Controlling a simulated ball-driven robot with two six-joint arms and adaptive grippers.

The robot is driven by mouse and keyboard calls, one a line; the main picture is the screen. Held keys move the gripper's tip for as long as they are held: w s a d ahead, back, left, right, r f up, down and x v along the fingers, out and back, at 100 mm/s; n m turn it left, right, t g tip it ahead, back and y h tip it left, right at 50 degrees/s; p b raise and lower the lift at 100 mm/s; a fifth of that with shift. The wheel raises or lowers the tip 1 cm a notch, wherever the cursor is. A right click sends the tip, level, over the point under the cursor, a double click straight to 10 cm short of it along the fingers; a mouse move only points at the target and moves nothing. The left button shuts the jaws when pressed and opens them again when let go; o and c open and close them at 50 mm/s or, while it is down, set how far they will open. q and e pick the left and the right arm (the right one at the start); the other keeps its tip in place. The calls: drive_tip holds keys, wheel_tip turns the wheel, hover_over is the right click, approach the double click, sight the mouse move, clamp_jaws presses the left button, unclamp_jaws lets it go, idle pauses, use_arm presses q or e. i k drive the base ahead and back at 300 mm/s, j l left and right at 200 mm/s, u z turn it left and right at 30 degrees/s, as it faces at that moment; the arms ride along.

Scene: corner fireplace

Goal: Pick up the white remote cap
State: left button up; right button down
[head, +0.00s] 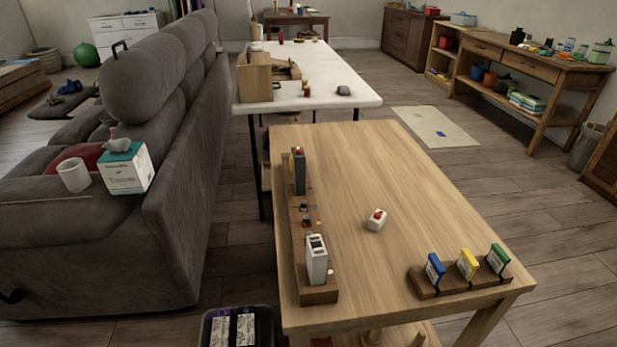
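A small white piece with a red top, which looks like the white remote cap (375,225), lies alone on the wooden table (365,165), right of the long wooden rack. A white upright device (316,262) with dark slots on top stands at the near end of that rack (319,296). A dark grey upright device (299,174) with a red part near its top stands at the rack's far end. Small dark and metallic parts (307,214) sit between them, too small to make out. Neither of my grippers shows.
A holder (455,291) with blue, yellow and green cards stands at the table's near right. A grey sofa (180,200) is on the left. A white table (345,85) stands behind. A dark bin (262,318) is at the near left. The wooden table's middle is mostly clear.

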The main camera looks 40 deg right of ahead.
sight(375, 225)
drive_tip(key=z, duration=1.6)
